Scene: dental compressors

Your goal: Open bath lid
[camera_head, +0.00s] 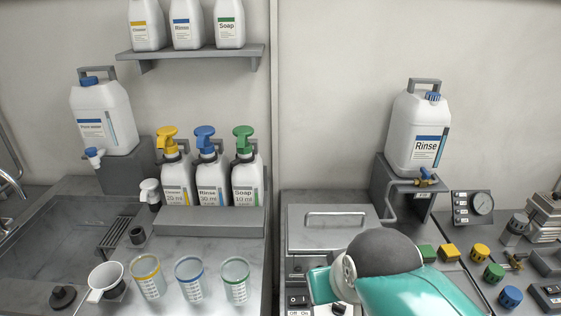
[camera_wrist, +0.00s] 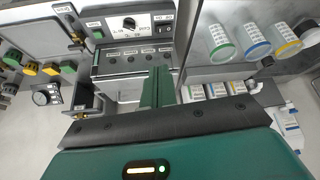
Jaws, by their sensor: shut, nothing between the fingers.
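The bath lid (camera_head: 305,237) is a flat grey metal cover with a raised bar handle (camera_head: 336,214). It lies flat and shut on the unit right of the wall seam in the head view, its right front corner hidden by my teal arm. In the wrist view, my gripper (camera_wrist: 158,86) shows as green fingers pressed together, empty, pointing over the metal bath unit (camera_wrist: 112,72). My fingers hide part of the unit there, and I cannot tell their exact distance from the handle. My fingertips cannot be made out in the head view.
A Rinse canister (camera_head: 416,133) with a brass tap stands on a grey stand behind the lid. A control panel with a dial (camera_wrist: 129,24) fronts the bath. Measuring cups (camera_head: 190,279) and pump bottles (camera_head: 209,178) stand left. Coloured knobs (camera_head: 449,252) and a gauge (camera_head: 483,204) are right.

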